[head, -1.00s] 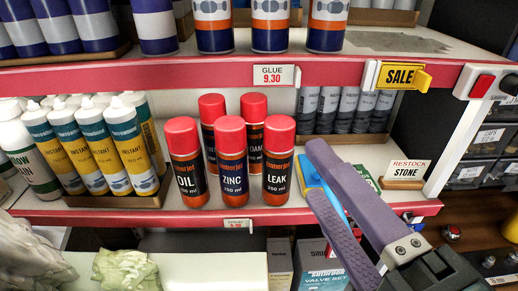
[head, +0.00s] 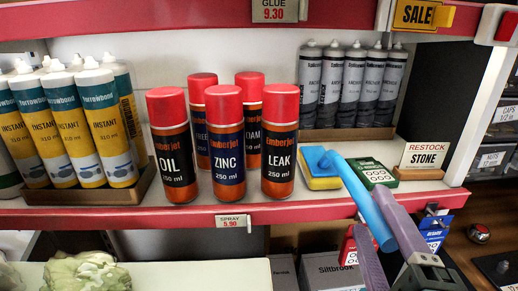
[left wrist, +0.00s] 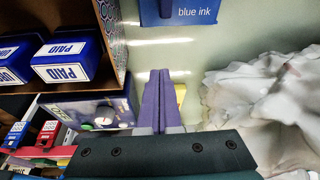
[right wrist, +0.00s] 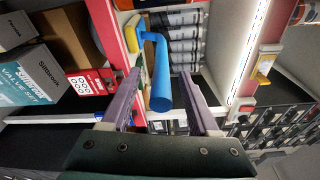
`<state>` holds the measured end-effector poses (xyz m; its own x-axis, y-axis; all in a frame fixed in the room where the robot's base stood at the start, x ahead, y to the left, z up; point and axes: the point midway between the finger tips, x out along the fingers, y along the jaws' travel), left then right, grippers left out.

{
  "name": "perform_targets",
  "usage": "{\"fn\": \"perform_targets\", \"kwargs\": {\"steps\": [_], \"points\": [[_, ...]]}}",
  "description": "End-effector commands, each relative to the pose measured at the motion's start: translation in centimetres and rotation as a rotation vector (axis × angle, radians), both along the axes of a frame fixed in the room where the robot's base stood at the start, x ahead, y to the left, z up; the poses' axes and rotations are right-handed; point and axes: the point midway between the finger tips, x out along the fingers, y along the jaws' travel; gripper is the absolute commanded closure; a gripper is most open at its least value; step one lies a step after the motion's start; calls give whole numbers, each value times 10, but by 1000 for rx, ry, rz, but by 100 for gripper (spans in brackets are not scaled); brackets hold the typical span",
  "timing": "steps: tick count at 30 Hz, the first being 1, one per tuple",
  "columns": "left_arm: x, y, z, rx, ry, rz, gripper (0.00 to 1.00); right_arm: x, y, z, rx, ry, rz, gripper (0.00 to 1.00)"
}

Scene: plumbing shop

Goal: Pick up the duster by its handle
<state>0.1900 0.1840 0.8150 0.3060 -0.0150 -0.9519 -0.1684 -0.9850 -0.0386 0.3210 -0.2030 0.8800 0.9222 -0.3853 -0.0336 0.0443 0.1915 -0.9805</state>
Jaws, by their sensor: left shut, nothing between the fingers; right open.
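The duster lies on the shelf right of the spray cans, its yellow-and-blue head (head: 320,170) on the board and its thick blue handle (head: 362,198) sticking out over the front edge. My right gripper (head: 374,213) is open at the handle's outer end. In the right wrist view, the handle (right wrist: 158,75) shows between the two purple fingers of the right gripper (right wrist: 161,77), with gaps on both sides. My left gripper (left wrist: 160,76) is shut and empty in the left wrist view; it is outside the head view.
Red-capped spray cans (head: 280,150) stand left of the duster. Grey cartridges (head: 354,90) stand behind. The red shelf edge (head: 150,218) runs below. Crumpled white cloth (left wrist: 265,100) lies beside my left gripper.

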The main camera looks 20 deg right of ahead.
Motion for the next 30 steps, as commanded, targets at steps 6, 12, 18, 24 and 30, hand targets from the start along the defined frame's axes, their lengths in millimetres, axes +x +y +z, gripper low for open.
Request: {"fn": "perform_targets", "kwargs": {"steps": [6, 12, 18, 24, 30], "points": [[0, 0, 1, 0, 0, 0, 100, 32, -13, 1, -3, -3, -1, 39], [0, -1, 1, -3, -1, 1, 100, 37, -15, 0, -1, -1, 1, 39], [0, -2, 1, -8, 0, 5, 100, 37, -15, 0, -1, -1, 1, 50], [0, -3, 1, -11, 0, 7, 100, 37, -15, 0, -1, -1, 1, 72], [0, -3, 1, -11, 1, 7, 100, 37, -15, 0, -1, -1, 1, 95]]}}
